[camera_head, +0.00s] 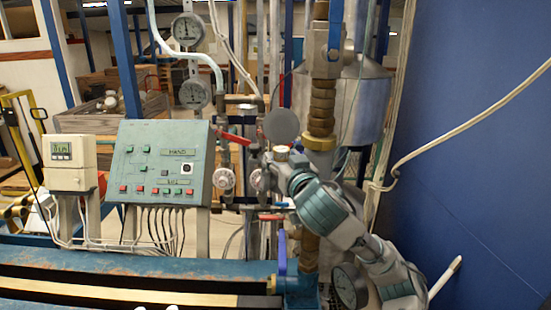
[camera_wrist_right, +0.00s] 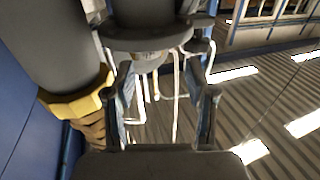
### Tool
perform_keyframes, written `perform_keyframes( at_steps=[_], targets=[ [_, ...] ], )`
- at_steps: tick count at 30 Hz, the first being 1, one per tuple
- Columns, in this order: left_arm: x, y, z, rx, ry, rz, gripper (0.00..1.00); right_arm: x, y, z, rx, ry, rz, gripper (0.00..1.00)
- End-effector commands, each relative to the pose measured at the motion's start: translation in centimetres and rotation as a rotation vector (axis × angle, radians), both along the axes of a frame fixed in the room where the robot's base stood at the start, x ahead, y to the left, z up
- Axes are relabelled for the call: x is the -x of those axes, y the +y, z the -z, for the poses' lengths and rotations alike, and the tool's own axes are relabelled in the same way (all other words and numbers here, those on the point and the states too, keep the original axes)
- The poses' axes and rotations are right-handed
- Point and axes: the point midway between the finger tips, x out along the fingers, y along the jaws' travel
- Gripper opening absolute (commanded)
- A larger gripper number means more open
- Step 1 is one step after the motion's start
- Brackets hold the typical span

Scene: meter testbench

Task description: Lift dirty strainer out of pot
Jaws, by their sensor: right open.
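I cannot pick out a strainer or a pot with certainty in either view. My right gripper (camera_wrist_right: 160,85) is open, with its two fingers apart and no object clearly held between them. A dark grey rounded body (camera_wrist_right: 150,32) lies beyond the fingers at the top of the right wrist view. In the head view my right arm reaches up from the lower right, and its gripper end (camera_head: 281,155) is just below a grey round disc (camera_head: 282,125). I cannot tell whether they touch. My left gripper is not recognisable in the head view.
A brass-fitted vertical pipe (camera_head: 322,95) stands close to my right arm. A green control panel (camera_head: 160,163), a meter box (camera_head: 70,163) and gauges (camera_head: 188,30) are to the left. A blue wall (camera_head: 475,160) bounds the right. A blue bench rail (camera_head: 130,268) crosses the front.

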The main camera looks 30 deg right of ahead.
Motion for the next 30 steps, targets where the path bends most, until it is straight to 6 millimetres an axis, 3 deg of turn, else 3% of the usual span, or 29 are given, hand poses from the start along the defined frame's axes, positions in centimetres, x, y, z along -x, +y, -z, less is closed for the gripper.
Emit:
perform_keyframes(
  at_steps=[12,20,27,30],
  targets=[
    [-0.2,-0.1,-1.4,0.002,-0.004,0.001,0.50,-5.1,-1.4,0.4,-0.001,0.004,0.005,0.55],
    [-0.2,0.0,-1.4,0.001,-0.003,0.001,0.50,-5.4,-1.3,0.5,0.000,0.002,0.003,0.55],
    [-0.3,0.0,-1.4,0.000,-0.003,0.001,0.50,-5.3,-1.3,0.5,0.001,0.001,0.001,0.04],
    [-0.3,0.0,-1.4,0.000,-0.003,0.000,0.50,-5.3,-1.3,0.5,0.001,0.001,0.001,0.04]
  ],
)
